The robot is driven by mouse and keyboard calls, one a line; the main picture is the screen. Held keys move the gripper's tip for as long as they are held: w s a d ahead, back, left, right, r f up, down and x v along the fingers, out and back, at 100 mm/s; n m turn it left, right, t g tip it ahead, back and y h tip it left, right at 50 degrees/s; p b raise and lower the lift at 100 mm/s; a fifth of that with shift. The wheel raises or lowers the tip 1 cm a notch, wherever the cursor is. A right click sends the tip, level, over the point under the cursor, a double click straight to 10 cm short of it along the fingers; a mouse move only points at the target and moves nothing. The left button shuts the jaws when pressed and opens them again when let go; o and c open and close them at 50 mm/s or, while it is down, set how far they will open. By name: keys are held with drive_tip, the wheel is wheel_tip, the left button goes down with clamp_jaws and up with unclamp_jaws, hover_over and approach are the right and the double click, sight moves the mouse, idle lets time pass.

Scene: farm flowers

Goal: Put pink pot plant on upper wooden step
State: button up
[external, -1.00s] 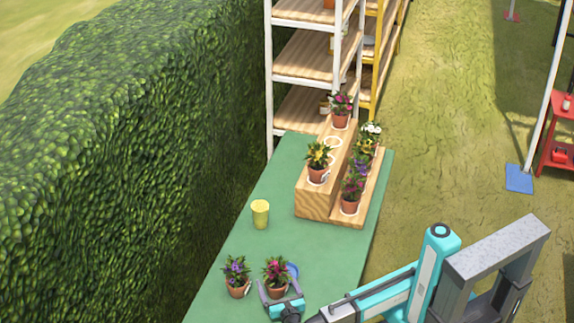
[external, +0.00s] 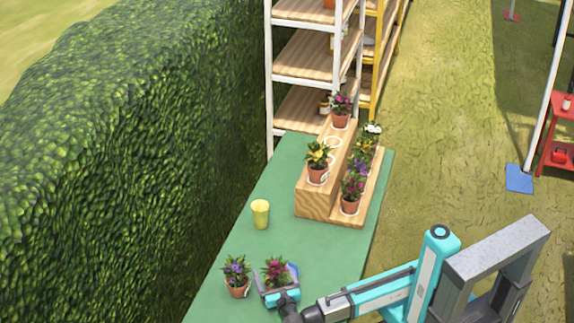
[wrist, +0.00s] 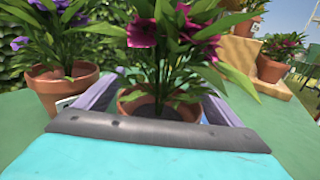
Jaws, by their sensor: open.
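The pink-flowered plant (external: 275,270) in a terracotta pot stands near the front of the green table. My gripper (external: 276,280) is open around its pot, one finger on each side. In the wrist view the pink flowers (wrist: 180,28) rise between the fingers, and the gripper's grey front edge hides the lower pot (wrist: 150,103). Contact with the fingers cannot be told. The wooden step stand (external: 315,204) is at the back right of the table.
A purple-flowered plant (external: 237,275) stands close to the left of my gripper. A yellow cup (external: 260,214) stands between it and the stand. The lower step (external: 347,221) holds several plants. A hedge (external: 130,150) borders the left side; shelves (external: 300,55) stand behind.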

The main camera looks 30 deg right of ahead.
idle(0.3)
drive_tip(key=c, duration=1.6)
drive_tip(key=shift+r, duration=0.1)
drive_tip(key=shift+r, duration=0.75)
drive_tip(key=s+d+r+p, duration=0.1)
drive_tip(key=d, duration=0.1)
drive_tip(key=s+d+r+p, duration=0.1)
drive_tip(key=s+d, duration=0.1)
drive_tip(key=s+d+r+p, duration=0.1)
drive_tip(key=d, duration=0.1)
drive_tip(key=shift+s+d+p, duration=0.3)
drive_tip(key=shift+s+p, duration=0.1)
drive_tip(key=shift+p, duration=0.75)
